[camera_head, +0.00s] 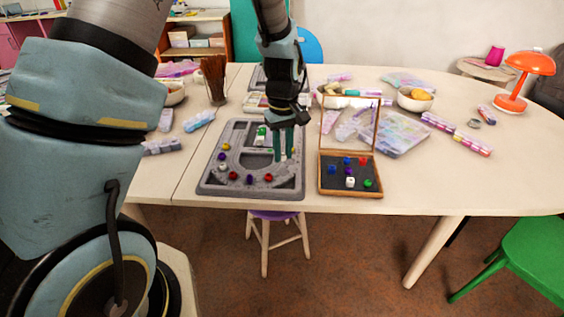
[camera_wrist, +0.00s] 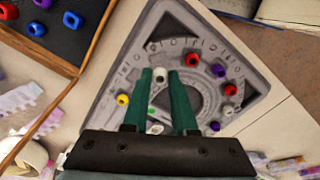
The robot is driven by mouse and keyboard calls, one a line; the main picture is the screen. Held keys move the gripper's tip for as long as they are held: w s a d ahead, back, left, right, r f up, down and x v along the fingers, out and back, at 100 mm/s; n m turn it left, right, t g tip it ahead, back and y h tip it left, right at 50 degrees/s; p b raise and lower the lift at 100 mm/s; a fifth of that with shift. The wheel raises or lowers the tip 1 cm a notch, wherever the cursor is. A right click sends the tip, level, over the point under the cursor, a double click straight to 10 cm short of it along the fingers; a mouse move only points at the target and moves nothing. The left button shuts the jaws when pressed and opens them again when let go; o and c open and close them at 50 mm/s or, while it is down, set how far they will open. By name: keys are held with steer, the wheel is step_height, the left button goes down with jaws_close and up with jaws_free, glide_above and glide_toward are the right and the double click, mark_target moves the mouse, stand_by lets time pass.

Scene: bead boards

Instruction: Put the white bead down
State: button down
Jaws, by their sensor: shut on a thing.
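My gripper (camera_head: 284,156) is over the right part of the grey bead board (camera_head: 212,188), fingers pointing down. In the wrist view its green fingers (camera_wrist: 160,76) are shut on a small white bead (camera_wrist: 159,75) between the tips. I cannot tell whether this bead touches the board (camera_wrist: 112,78). Red, purple and yellow beads sit around the board's curved groove, including a yellow bead (camera_wrist: 122,99).
An open wooden box (camera_head: 322,187) with red, blue, green and white beads stands right of the board. Its raised lid is close to my gripper's right. Clear plastic cases (camera_head: 402,135) and a bowl (camera_head: 414,101) lie farther back. The table's front right is clear.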

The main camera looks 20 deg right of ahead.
mark_target(283, 173)
steer(key=shift+f, duration=1.95)
steer(key=shift+f, duration=0.15)
steer(key=shift+f, duration=0.15)
steer(key=c, duration=0.7)
jaws_free()
step_height(283, 173, up, 13)
steer(key=b, duration=0.1)
steer(key=s+a, duration=0.1)
steer(key=a, duration=0.9)
steer(key=s+a+m+t, duration=0.1)
steer(key=a, duration=0.9)
steer(key=s+a+m, duration=0.1)
steer(key=s+a, duration=0.1)
steer(key=a, duration=0.8)
steer(key=shift+a+r+t, duration=0.1)
steer(key=shift+r+t, duration=0.1)
steer(key=shift+t, duration=0.1)
